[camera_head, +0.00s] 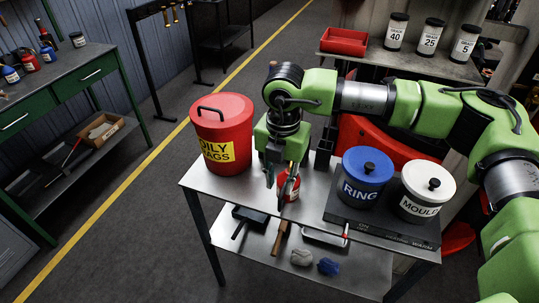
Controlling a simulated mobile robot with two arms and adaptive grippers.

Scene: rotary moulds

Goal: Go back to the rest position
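My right arm reaches in from the right, and its gripper (277,184) points down over the metal table (205,180). A small red can (293,186) with a pale label stands close behind the fingers, partly hidden by them. I cannot tell whether the fingers touch it or how far they are apart. My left gripper is not in view.
On the table stand a red oily rags bin (221,125), a blue RING pot (366,180) and a white MOULD pot (425,190). Tools lie on its lower shelf. Behind, a shelf holds a red tray (344,41) and numbered canisters (429,35).

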